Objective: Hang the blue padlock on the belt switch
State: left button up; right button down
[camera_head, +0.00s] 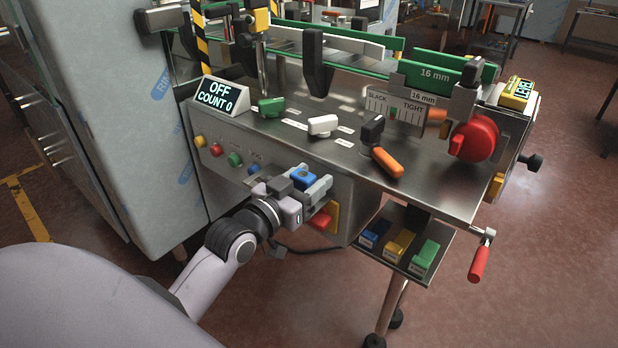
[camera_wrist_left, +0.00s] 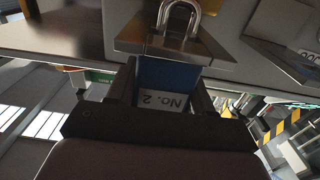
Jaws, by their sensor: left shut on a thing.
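The blue padlock (camera_head: 304,176) is between the fingers of my left gripper (camera_head: 312,186), in front of the machine's front panel. In the left wrist view the blue body (camera_wrist_left: 168,75) has a white label reading "No. 2", and its silver shackle (camera_wrist_left: 180,18) points away from the gripper (camera_wrist_left: 170,95). My left gripper is shut on the body. A metal plate (camera_wrist_left: 135,40) lies close to the shackle; I cannot tell whether they touch. A red switch part (camera_head: 320,220) on a yellow plate is partly hidden below the gripper. I cannot tell which fitting is the belt switch. My right gripper is not in view.
The front panel (camera_head: 225,185) carries several coloured buttons. A lower shelf (camera_head: 385,262) holds blue, yellow and green blocks. A red crank handle (camera_head: 478,262) sticks out at the right. The steel tabletop (camera_head: 435,190) bears levers and a display reading "OFF COUNT 0" (camera_head: 220,95).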

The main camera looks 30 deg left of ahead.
pick_arm(q)
jog(key=shift+f, duration=0.3)
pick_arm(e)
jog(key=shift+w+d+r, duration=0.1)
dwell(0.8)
pick_arm(q)
jog(key=o, duration=1.3)
jog(key=shift+o, duration=0.2)
jog(key=shift+s, duration=0.1)
